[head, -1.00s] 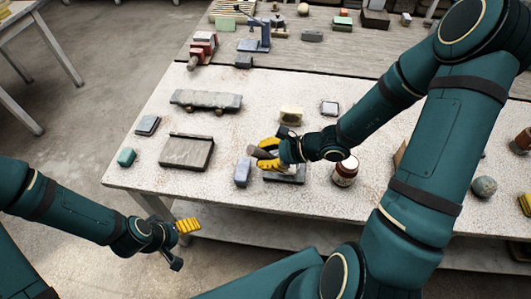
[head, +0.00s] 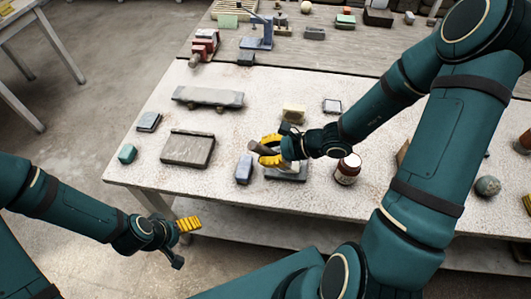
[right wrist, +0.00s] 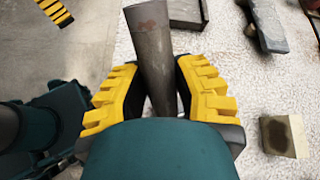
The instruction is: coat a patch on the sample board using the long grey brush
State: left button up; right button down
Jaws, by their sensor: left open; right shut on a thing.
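My right gripper (head: 270,152) is shut on a long grey-brown rod, which I take as the grey brush (head: 256,147). In the right wrist view the brush (right wrist: 153,50) stands out beyond the yellow fingers (right wrist: 160,92). I cannot see bristles. The gripper is above the table's near part, over a dark flat tray-like piece (head: 287,173) that it partly hides. A flat grey slab (head: 187,149), possibly the sample board, lies to its left, apart from the brush. My left gripper (head: 182,242) is open and empty, off the table's near left edge.
A long grey piece (head: 208,97) lies farther back. Bare tabletop (head: 228,133) shows between the slab and the gripper.

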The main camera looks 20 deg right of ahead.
jog(key=w+d, duration=0.1)
jog(key=w, duration=0.1)
jog(key=shift+w+d+f+p, duration=0.15)
jog(key=shift+w+d+p, duration=0.2)
jog(key=shift+w+d, duration=0.05)
jog(key=shift+f+b, duration=0.45)
jog(key=shift+b, duration=0.1)
jog(key=shift+s, duration=0.1)
dwell(0.6)
jog(key=shift+s+a+f+b, duration=0.15)
jog(key=shift+s+a+b, duration=0.2)
jog(key=shift+s+b, duration=0.35)
jog(key=shift+s+a, duration=0.25)
jog(key=shift+a, duration=0.05)
jog(key=shift+s+a+b, duration=0.35)
jog(key=shift+s+b, duration=0.25)
jog(key=shift+b, duration=0.3)
jog(key=shift+s+a, duration=0.25)
jog(key=shift+s, duration=0.05)
